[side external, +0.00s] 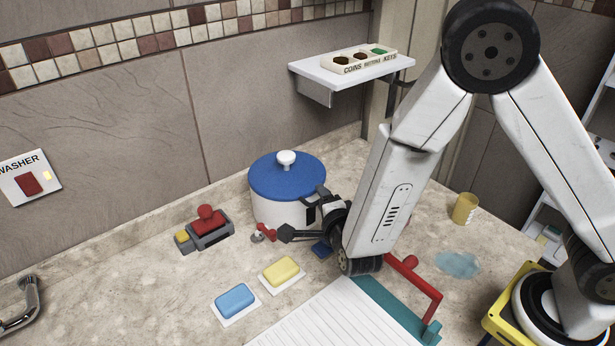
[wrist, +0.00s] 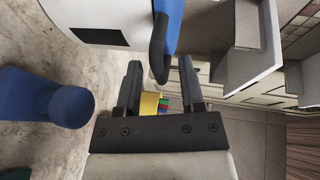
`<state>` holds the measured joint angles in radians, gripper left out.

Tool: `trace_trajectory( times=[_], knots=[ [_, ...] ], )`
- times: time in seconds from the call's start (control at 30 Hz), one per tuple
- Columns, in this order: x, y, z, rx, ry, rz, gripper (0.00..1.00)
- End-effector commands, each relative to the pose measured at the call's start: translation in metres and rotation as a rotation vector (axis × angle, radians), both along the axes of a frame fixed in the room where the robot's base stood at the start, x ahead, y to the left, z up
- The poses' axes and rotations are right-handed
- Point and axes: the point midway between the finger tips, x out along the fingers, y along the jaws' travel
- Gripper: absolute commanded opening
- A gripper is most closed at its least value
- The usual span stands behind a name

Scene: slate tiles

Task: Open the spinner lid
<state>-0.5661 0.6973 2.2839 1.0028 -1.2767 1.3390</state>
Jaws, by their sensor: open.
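The spinner is a white pot (side external: 275,211) with a blue lid (side external: 275,178) and a white knob (side external: 286,159) on top. The lid is seated on the pot in the side view. My gripper (side external: 304,213) is beside the pot's right front, with its jaws open. In the wrist view my gripper (wrist: 160,66) has its two fingers spread apart. The blue lid's edge (wrist: 172,25) and a dark blue tab (wrist: 159,58) show between or just beyond the fingertips. The white pot wall (wrist: 65,14) carries a dark patch (wrist: 98,37). I cannot tell whether a finger touches the tab.
A red-knobbed grey block (side external: 208,228) stands left of the pot. Yellow soap (side external: 282,270) and blue soap (side external: 236,300) lie in front. A ribbed white board (side external: 335,322), red handle (side external: 418,284) and yellow cup (side external: 464,208) are nearby. A shelf (side external: 340,76) hangs above.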

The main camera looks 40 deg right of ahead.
Motion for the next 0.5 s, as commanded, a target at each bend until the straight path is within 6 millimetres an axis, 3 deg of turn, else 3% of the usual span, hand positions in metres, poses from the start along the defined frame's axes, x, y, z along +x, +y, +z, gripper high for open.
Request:
trace_trajectory(
  times=[0.43, 0.5],
  knots=[
    [0.0070, -0.0032, -0.0014, 0.000, -0.001, 0.000, 0.50],
    [0.0069, -0.0031, -0.0014, 0.001, -0.001, 0.000, 0.27]
  ],
)
